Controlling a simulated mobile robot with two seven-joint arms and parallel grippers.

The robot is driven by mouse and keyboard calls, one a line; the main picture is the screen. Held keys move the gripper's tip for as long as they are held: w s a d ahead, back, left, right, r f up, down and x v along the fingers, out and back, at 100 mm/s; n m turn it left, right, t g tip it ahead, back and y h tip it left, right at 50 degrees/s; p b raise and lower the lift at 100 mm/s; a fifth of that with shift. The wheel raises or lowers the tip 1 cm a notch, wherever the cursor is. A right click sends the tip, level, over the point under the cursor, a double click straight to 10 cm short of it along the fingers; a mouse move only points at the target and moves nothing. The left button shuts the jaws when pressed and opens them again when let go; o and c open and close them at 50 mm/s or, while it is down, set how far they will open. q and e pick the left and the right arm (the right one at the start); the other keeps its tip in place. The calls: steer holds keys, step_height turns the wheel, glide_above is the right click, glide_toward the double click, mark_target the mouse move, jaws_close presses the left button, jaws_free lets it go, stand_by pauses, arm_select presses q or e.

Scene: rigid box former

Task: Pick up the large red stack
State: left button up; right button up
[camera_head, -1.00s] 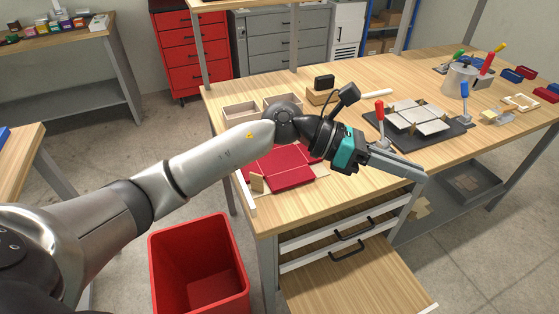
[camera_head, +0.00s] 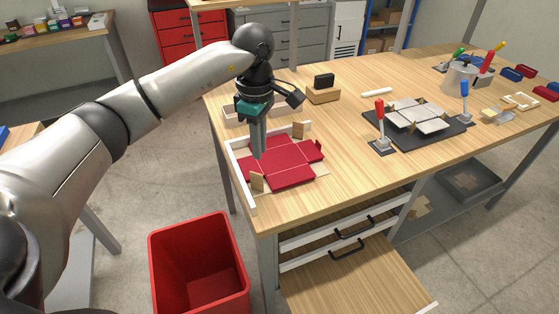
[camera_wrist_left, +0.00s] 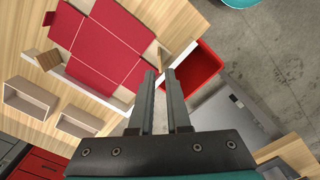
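The large red stack (camera_head: 285,163) is a flat, cross-shaped pile of red sheets on the near left corner of the wooden workbench. Small wooden blocks and a white L-shaped edge stand around it. It also shows at the upper left of the left wrist view (camera_wrist_left: 98,42). My left gripper (camera_head: 258,154) points down near the stack's left side, apparently above it; contact cannot be told. In the left wrist view my left gripper (camera_wrist_left: 160,74) has a narrow gap between its fingers and nothing in it. My right gripper is in neither view.
A red bin (camera_head: 199,270) stands on the floor below the bench's left end. Wooden trays (camera_wrist_left: 32,98) and a wooden block with a black top (camera_head: 323,94) lie behind the stack. A dark fixture with grey plates (camera_head: 415,117) and red-handled clamp (camera_head: 380,125) stands right.

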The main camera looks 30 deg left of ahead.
mark_target(263, 192)
arm_select(q)
step_height(263, 192, down, 12)
steer(key=shift+w+f+b, duration=0.1)
steer(key=shift+f+b, duration=0.05)
steer(key=shift+b, duration=0.35)
steer(key=shift+c, duration=0.3)
jaws_close()
stand_by(1.0)
